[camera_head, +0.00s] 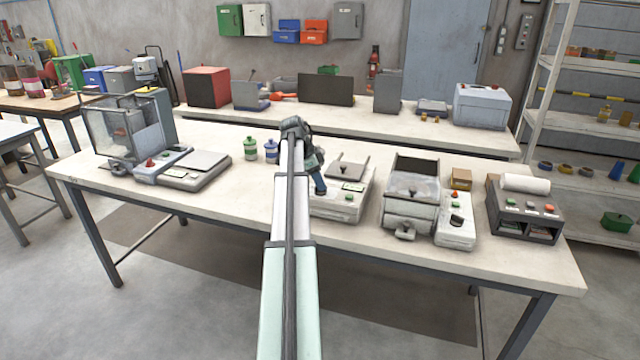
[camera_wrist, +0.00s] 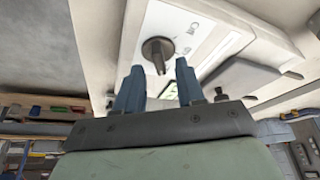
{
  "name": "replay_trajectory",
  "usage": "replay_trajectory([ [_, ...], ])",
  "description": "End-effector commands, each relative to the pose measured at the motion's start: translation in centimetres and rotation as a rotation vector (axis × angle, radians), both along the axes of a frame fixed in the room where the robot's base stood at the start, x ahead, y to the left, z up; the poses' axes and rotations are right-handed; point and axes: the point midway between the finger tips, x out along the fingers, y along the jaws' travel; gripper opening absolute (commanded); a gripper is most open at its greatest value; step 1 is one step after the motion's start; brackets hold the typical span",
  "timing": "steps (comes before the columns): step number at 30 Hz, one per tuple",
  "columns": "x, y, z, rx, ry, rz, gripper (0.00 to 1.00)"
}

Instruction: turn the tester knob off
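The white device under my gripper, which I take to be the tester (camera_head: 357,203), stands on the front bench, partly hidden by my arm. In the wrist view its dark round knob (camera_wrist: 158,50) sits on a white panel (camera_wrist: 205,22) with small printed marks. The knob's grip bar points down in the picture, toward the gap between my fingers. My gripper (camera_wrist: 160,70) has its two blue fingers apart, one on each side of the bar's end. I cannot tell whether they touch it. In the head view my gripper (camera_head: 319,184) is at the tester's left side.
A hopper-like machine (camera_head: 410,205) with a white control box (camera_head: 456,218) stands right of the tester. A dark button box (camera_head: 524,212) is farther right. Two small jars, green (camera_head: 250,149) and blue (camera_head: 271,151), stand left of my arm, near a flat scale (camera_head: 195,170).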

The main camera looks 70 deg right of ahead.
Motion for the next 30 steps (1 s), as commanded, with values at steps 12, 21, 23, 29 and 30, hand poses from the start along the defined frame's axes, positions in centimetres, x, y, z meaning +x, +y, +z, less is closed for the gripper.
replay_trajectory([
  [12, -0.52, -0.29, -1.32, -0.001, 0.0, 0.0, 0.38],
  [21, -0.49, -0.28, -1.31, 0.0, 0.0, 0.0, 0.2],
  [23, -0.49, -0.27, -1.31, 0.0, 0.0, 0.0, 0.14],
  [29, -0.49, -0.26, -1.31, 0.0, 0.0, 0.0, 0.0],
  [30, -0.49, -0.26, -1.31, 0.0, 0.0, 0.0, 0.0],
])
